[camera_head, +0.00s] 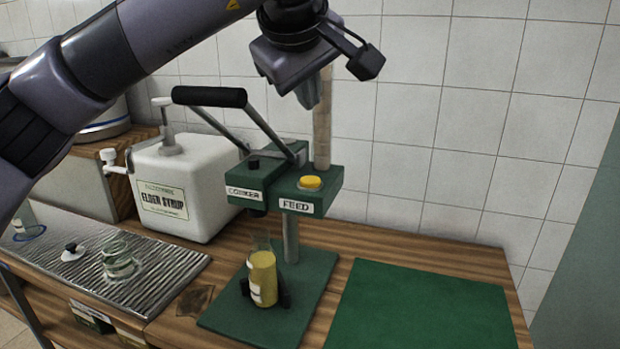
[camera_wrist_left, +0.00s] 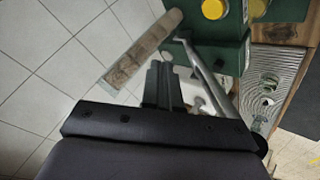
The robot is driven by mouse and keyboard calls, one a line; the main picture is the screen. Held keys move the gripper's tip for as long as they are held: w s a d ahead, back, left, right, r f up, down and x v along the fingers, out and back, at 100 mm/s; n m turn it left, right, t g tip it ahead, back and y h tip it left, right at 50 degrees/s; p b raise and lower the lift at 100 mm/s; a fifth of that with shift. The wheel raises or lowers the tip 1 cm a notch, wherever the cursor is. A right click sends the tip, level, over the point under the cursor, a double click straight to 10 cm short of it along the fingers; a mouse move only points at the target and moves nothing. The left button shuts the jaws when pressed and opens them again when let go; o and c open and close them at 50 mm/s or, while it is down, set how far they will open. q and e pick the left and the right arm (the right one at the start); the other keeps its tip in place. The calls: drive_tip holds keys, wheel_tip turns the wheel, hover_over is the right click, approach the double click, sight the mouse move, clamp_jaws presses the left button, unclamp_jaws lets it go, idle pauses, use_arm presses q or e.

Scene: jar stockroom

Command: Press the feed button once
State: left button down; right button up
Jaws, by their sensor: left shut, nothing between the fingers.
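The feed button (camera_head: 310,182) is a round yellow button on top of the green corker machine (camera_head: 330,186), above a white FEED label. It also shows in the left wrist view (camera_wrist_left: 213,9) at the top edge. My left gripper (camera_head: 308,98) is above the button, pointing down, with clear space between its fingertips and the button. Its fingers are shut and empty, and they also show in the left wrist view (camera_wrist_left: 162,72). My right gripper is in neither view.
A pale cork tube (camera_head: 323,120) rises behind the button. The machine's black-handled lever (camera_head: 209,97) is to the left. A yellow-filled bottle (camera_head: 262,278) stands on the green base. A white syrup container (camera_head: 185,190) is at left. The green mat (camera_head: 420,305) at right is bare.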

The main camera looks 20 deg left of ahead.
use_arm(q)
drive_tip(key=shift+f, duration=0.1)
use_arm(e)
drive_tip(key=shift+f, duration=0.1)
use_arm(q)
drive_tip(key=b, duration=0.7)
hover_over(308, 182)
wheel_tip(308, 182, down, 7)
drive_tip(key=shift+f, duration=0.1)
drive_tip(key=shift+f+b, duration=0.35)
drive_tip(key=shift+f, duration=0.4)
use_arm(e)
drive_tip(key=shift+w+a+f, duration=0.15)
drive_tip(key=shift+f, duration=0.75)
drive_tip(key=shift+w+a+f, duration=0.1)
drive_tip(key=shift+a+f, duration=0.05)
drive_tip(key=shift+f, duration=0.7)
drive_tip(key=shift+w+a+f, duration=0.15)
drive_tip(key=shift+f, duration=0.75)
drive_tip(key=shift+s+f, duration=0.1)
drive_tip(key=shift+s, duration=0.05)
use_arm(q)
drive_tip(key=shift+f, duration=0.4)
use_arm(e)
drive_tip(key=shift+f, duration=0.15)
